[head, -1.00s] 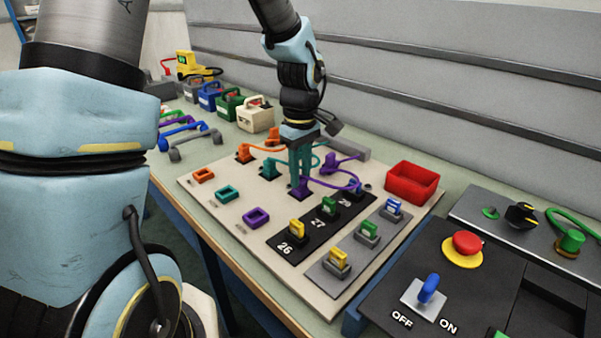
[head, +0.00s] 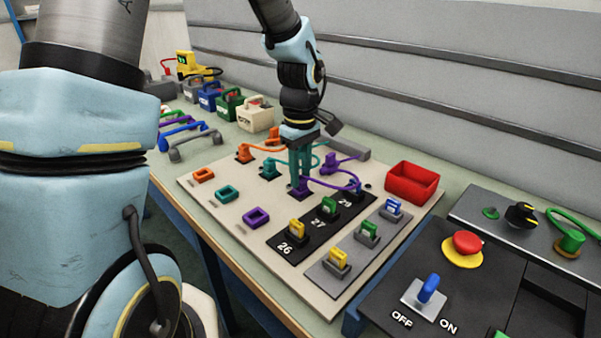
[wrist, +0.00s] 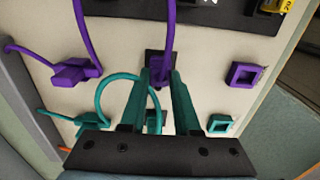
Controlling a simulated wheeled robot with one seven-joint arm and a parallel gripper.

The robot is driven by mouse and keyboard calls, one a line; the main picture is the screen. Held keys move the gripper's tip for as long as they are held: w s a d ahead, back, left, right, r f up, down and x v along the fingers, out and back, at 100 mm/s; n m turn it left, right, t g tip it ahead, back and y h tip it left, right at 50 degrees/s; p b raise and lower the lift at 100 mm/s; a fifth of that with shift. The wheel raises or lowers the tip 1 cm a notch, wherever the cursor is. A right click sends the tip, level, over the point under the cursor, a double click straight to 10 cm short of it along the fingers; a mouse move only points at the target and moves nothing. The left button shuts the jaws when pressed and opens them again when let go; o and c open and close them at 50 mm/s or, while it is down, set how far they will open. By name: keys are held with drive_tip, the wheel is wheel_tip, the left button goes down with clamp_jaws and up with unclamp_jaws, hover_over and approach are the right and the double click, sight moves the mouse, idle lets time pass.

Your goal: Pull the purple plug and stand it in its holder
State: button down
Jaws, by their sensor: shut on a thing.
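The purple plug (head: 303,191) is between the teal fingers of my gripper (head: 301,178), which is shut on it from above. In the wrist view the plug (wrist: 159,68) shows between the fingertips (wrist: 161,88), over a dark square socket. It looks upright at the socket; how deep it sits is hidden. Its purple cable loops to a purple block (head: 332,163) behind it, also seen in the wrist view (wrist: 75,72). The purple holder (head: 256,217), a square open ring, is empty on the board, front left of the plug; the wrist view shows it at right (wrist: 244,75).
Teal (head: 228,193) and orange (head: 203,175) rings lie in line with the purple holder. Teal (head: 269,170) and orange (head: 244,153) plugs with cables stand left of my gripper. A black strip (head: 285,241) with coloured plugs lies in front. A red bin (head: 412,183) is at right.

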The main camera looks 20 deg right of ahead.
drive_tip(key=shift+r, duration=0.1)
drive_tip(key=shift+r+p, duration=2)
drive_tip(key=shift+r, duration=0.45)
drive_tip(key=shift+r, duration=0.1)
drive_tip(key=shift+r+p, duration=0.7)
drive_tip(key=shift+r, duration=0.1)
drive_tip(key=shift+f, duration=0.1)
drive_tip(key=shift+s+a, duration=0.2)
drive_tip(key=shift+a, duration=0.15)
drive_tip(key=s+a, duration=0.5)
drive_tip(key=a, duration=0.5)
drive_tip(key=shift+s+a, duration=0.3)
drive_tip(key=shift+a, duration=0.1)
